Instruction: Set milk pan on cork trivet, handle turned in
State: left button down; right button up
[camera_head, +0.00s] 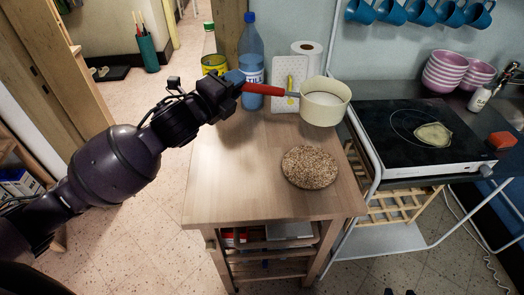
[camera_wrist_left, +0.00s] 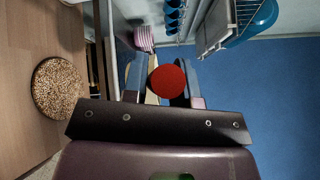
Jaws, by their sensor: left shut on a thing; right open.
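The milk pan (camera_head: 324,112) is cream with a long red handle (camera_head: 264,89). It is upright at the back right of the wooden table, its handle pointing left; I cannot tell whether its base touches anything. My left gripper (camera_head: 240,84) is shut on the handle, whose round red end (camera_wrist_left: 167,80) shows between the fingers in the left wrist view. The round, speckled cork trivet (camera_head: 309,167) lies bare on the table, nearer than the pan. It also shows in the left wrist view (camera_wrist_left: 57,87). Two dark tips of my right gripper (camera_head: 399,292) show at the bottom edge, apart and empty.
A black hob (camera_head: 412,130) is at the right. The table's left and front are clear.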

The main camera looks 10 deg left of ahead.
pick_arm(q)
notch_tip(320, 180, down, 19)
jog(key=b, duration=0.3)
pick_arm(e)
jog(key=shift+s+f, duration=0.2)
jog(key=shift+f, duration=0.85)
jog(key=shift+s+f, duration=0.2)
jog(key=shift+f, duration=0.8)
pick_arm(q)
jog(key=shift+f, duration=0.2)
jog(key=c, duration=0.9)
grip_release()
jog(key=shift+f, duration=0.1)
jog(key=v, duration=1.2)
pick_arm(e)
jog(key=shift+r, duration=0.15)
